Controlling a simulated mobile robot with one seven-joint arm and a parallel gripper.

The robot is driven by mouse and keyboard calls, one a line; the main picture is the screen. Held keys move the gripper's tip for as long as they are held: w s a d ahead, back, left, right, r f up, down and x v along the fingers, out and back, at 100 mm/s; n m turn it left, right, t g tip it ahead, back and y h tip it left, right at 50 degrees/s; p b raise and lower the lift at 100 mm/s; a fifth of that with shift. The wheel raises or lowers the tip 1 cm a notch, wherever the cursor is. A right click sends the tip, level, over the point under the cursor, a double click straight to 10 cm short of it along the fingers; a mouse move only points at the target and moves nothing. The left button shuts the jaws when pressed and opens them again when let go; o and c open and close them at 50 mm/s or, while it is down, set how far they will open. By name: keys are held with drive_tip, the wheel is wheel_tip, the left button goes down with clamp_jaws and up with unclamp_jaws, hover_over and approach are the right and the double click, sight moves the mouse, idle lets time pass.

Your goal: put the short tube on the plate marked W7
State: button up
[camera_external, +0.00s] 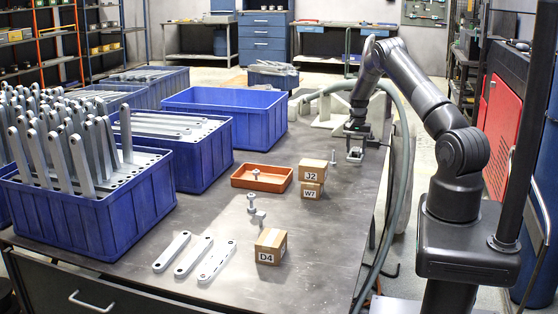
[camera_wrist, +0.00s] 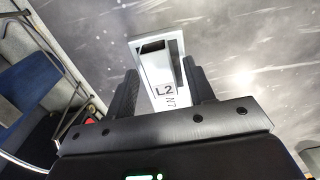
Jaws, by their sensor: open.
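My gripper (camera_external: 356,138) is low over the right rear of the table. In the wrist view my gripper (camera_wrist: 161,88) is open, with one dark finger on each side of a pale square tube (camera_wrist: 142,66). The tube has a dark open end and a label reading L2. A second, partly hidden label below it looks like W7 or N7. A pale plate-like edge shows beside the tube; I cannot tell whether it is a separate plate. Finger contact is unclear. In the external view W7 is printed on a small cardboard box (camera_external: 311,190), under a box marked J2 (camera_external: 312,168).
An orange tray (camera_external: 262,187) with a bolt lies left of the boxes. More bolts (camera_external: 251,203), a D4 box (camera_external: 271,259) and flat bars (camera_external: 194,255) lie nearer. Blue bins (camera_external: 218,137) fill the left side. A bolt (camera_external: 334,160) stands near my gripper.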

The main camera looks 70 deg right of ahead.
sight(356, 149)
wheel_tip(356, 149, up, 12)
drive_tip(key=f, duration=0.1)
drive_tip(key=w+a+r+n+t, duration=0.15)
drive_tip(key=w+a+r, duration=0.25)
drive_tip(key=a+r, duration=0.45)
drive_tip(key=w+a+r+n, duration=0.3)
drive_tip(key=w+a+r, duration=0.1)
drive_tip(key=a+r, duration=0.4)
drive_tip(key=a+r+n+t, duration=0.15)
drive_tip(key=a+r, duration=0.25)
drive_tip(key=a, duration=0.4)
drive_tip(key=a+r+n, duration=0.2)
drive_tip(key=a+r, duration=0.1)
drive_tip(key=a, duration=0.6)
drive_tip(key=s+a+r+n+t, duration=0.1)
drive_tip(key=s+a+r+n, duration=0.2)
drive_tip(key=a, duration=0.5)
drive_tip(key=s+a+r+n, duration=0.1)
drive_tip(key=s+a+n, duration=0.1)
drive_tip(key=s+a, duration=0.45)
drive_tip(key=s+a+f+n+t, duration=0.1)
drive_tip(key=s+a+n, duration=0.4)
drive_tip(key=s+a, duration=0.5)
drive_tip(key=shift+a+f+t, duration=0.3)
drive_tip(key=shift+a+f, duration=0.4)
drive_tip(key=shift+a, duration=0.3)
